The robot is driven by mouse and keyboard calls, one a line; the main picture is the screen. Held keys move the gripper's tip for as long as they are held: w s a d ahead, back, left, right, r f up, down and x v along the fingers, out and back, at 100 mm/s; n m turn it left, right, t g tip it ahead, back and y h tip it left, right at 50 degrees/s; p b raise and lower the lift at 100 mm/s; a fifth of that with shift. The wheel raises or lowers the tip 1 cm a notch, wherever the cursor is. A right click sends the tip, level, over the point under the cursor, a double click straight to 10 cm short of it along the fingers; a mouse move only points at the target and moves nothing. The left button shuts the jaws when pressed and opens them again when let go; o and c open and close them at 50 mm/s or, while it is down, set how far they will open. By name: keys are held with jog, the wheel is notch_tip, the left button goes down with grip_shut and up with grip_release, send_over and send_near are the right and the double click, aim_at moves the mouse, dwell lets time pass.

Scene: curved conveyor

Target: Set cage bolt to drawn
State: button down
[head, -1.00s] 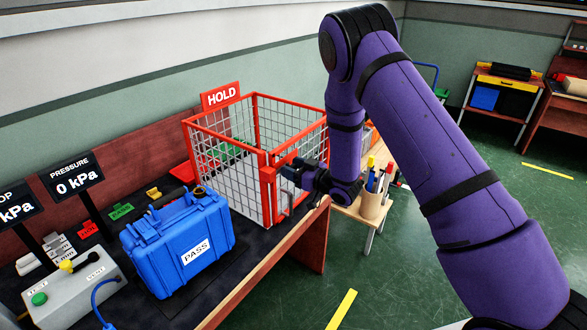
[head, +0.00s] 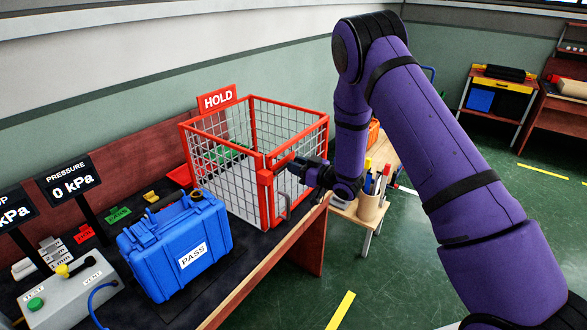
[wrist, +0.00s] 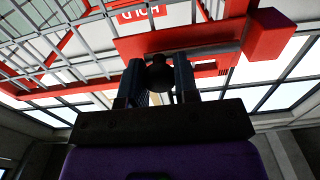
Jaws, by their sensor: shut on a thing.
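The red-framed mesh cage (head: 219,154) stands on the bench. Its red bolt housing runs along the near front side at the corner post, and it shows in the wrist view as a red bar (wrist: 185,45). The bolt's dark round knob (wrist: 160,76) sits between my fingers. My gripper (head: 296,168) is at the cage's right front face; in the wrist view my gripper (wrist: 158,80) is shut on the knob, with a finger on either side. My fingers and wrist partly hide the bolt in the head view, so its exact travel is unclear.
A blue case (head: 175,246) marked PASS sits left of the cage. A red HOLD sign (head: 217,99) rises behind the cage. A pen cup (head: 370,208) stands on a small table right of my wrist. Open green floor lies in front of the bench.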

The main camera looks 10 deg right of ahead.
jog(key=shift+w+d, duration=0.1)
jog(key=shift+d, duration=0.05)
jog(key=c, duration=0.9)
grip_release()
jog(key=shift+o, duration=0.2)
jog(key=v, duration=1)
jog(key=shift+s+d, duration=0.25)
jog(key=shift+s, duration=0.05)
